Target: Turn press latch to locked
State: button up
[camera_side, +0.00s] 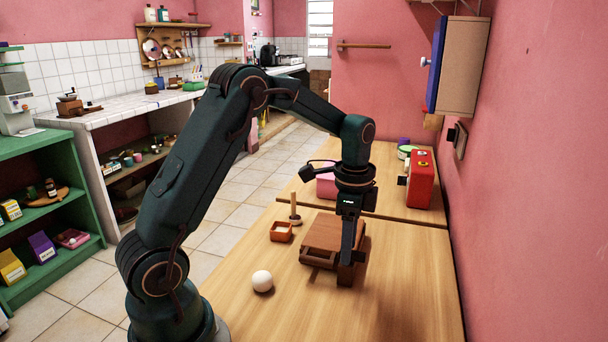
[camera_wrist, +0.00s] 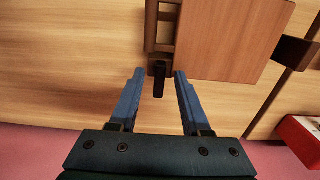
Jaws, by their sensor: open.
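The wooden press (camera_side: 330,235) sits on the near table, below my gripper in the side view. In the wrist view its broad wooden plate (camera_wrist: 230,40) fills the upper right, with a slotted frame on its left. A short dark latch (camera_wrist: 158,85) sticks out from the end of that frame. My gripper (camera_wrist: 158,74) is open, with one blue finger on each side of the latch and a gap to both. In the side view my gripper (camera_side: 348,250) points down at the press's right side; its fingertips and the latch are hard to make out there.
A white ball (camera_side: 262,281), a small orange tray (camera_side: 281,232) and a wooden peg (camera_side: 295,212) stand left of the press. A red box (camera_side: 420,180) and a pink container (camera_side: 326,182) stand behind. The pink wall (camera_side: 530,200) bounds the right. The front right tabletop is clear.

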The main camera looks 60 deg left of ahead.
jog(key=shift+f, duration=0.2)
grip_shut()
